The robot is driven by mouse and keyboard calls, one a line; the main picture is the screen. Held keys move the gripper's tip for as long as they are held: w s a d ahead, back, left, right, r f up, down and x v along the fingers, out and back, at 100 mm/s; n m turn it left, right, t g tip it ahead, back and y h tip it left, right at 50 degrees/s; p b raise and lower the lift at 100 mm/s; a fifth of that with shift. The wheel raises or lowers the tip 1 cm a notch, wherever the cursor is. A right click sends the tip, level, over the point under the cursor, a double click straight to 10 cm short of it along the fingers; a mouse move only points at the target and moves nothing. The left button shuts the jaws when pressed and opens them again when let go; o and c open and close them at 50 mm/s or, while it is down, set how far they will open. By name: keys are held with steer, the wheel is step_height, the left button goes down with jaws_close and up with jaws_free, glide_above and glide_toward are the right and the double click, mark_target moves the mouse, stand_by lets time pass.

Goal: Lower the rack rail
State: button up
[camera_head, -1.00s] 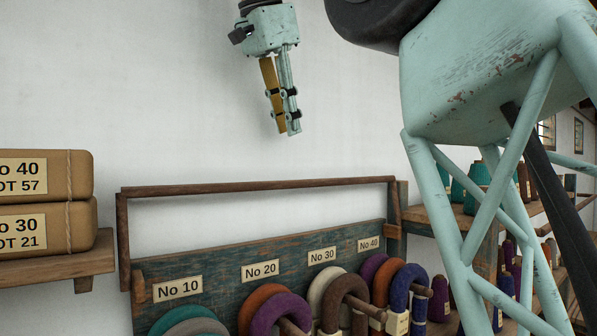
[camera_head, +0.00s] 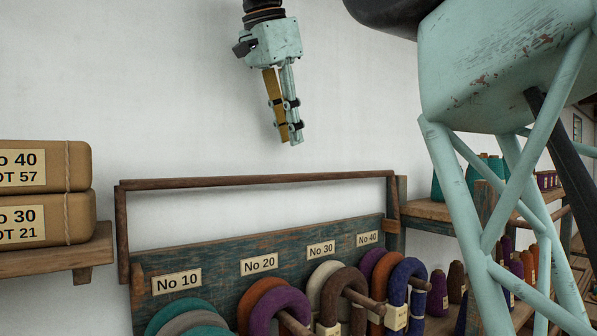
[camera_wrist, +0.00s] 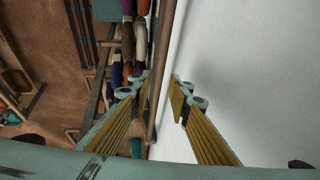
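The rack rail (camera_head: 255,181) is a dark wooden bar on two side arms. It stands raised above the blue-green board of the yarn rack (camera_head: 225,255), with a gap of white wall between rail and board. My gripper (camera_head: 294,142) points down above the rail, right of its middle, and does not touch it. In the wrist view my gripper (camera_wrist: 160,85) has its two yellow-padded fingers apart and holds nothing. The rail (camera_wrist: 152,118) shows there as a long brown bar beyond and between the fingers.
Rings of yarn (camera_head: 280,310) hang on wooden pegs under number labels. Wrapped packages (camera_head: 40,165) sit on a shelf at left. A shelf with yarn cones (camera_head: 438,292) stands at right. The white wall is close behind the rail.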

steer(key=x, duration=1)
steer(key=shift+r, duration=0.1)
jaws_close()
